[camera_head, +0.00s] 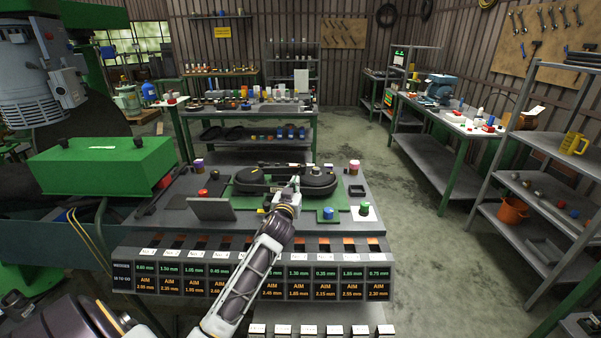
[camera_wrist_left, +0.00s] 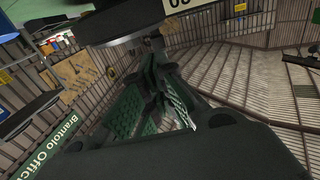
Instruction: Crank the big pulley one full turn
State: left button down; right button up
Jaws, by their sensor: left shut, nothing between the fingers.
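The pulley drive is a low black assembly on a green plate (camera_head: 252,207) on the grey workbench. Its rounded left part (camera_head: 250,176) and right part (camera_head: 318,182) lie side by side; I cannot tell for sure which is the big pulley. My left gripper (camera_head: 294,184) is at the front middle of this assembly, shut and with nothing held. Contact with it cannot be made out. In the left wrist view the shut fingers (camera_wrist_left: 160,75) reach up toward a dark round part (camera_wrist_left: 122,22). A crank handle is not clearly visible. My right gripper is out of view.
A blue knob (camera_head: 328,213) and a green button (camera_head: 364,208) stand right of the gripper. A small tilted dark screen (camera_head: 211,209) stands to the left. A row of lit displays (camera_head: 330,281) runs along the bench front. A green housing (camera_head: 105,165) stands at left.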

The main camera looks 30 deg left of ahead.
aim_at(302, 168)
pick_arm(q)
jog(key=shift+p+x, duration=0.45)
jog(key=shift+x, duration=3.7)
jog(key=shift+w+a, duration=0.25)
jog(key=shift+w, duration=0.55)
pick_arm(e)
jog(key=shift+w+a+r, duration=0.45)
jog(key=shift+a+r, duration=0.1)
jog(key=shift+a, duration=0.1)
pick_arm(q)
jog(key=shift+a, duration=0.1)
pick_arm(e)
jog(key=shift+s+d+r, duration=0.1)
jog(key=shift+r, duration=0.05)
